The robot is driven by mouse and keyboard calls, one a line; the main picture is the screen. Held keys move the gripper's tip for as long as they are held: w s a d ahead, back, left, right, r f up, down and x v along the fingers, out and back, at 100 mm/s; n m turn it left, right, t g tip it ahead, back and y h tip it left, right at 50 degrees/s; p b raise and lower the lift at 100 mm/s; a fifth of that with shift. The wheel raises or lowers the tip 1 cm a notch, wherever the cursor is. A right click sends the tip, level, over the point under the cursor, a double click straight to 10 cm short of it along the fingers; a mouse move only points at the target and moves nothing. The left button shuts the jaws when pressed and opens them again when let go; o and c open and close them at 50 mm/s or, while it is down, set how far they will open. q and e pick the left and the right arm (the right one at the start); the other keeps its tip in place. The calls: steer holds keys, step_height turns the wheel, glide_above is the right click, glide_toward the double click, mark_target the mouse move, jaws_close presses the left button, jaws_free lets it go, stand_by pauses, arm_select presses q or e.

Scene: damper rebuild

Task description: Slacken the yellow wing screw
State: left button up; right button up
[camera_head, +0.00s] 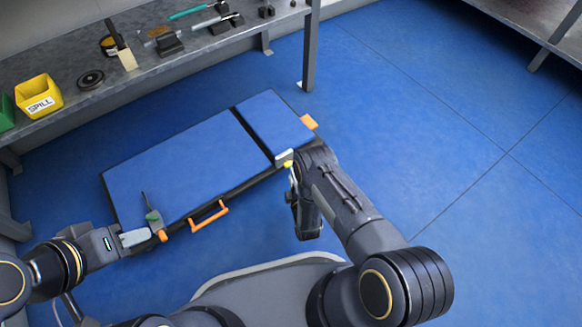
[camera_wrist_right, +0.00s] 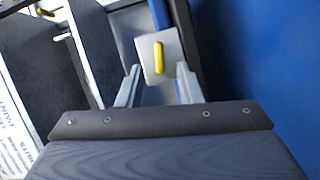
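The yellow wing screw (camera_wrist_right: 159,58) sits on a light grey plate (camera_wrist_right: 152,77) in the right wrist view. In the head view, a small yellow bit (camera_head: 288,164) shows beside my right wrist, at the near edge of the blue padded board. My right gripper (camera_wrist_right: 158,68) is open, with one finger on each side of the screw in the picture. I cannot tell whether they touch it. My left gripper (camera_head: 136,237) is at the board's near left corner, beside a grey-green tool with a thin dark spike (camera_head: 153,217). Whether it grips that tool is unclear.
The blue padded board (camera_head: 185,160) lies low over the blue floor, with an orange handle (camera_head: 208,217) on its near side. A grey bench (camera_head: 130,85) at the back bears a yellow bin (camera_head: 39,96) and several tools. Floor on the right (camera_head: 420,110) is clear.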

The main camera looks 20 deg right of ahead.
steer(key=s, duration=0.3)
steer(key=shift+r+p, duration=0.1)
steer(key=shift+p, duration=0.25)
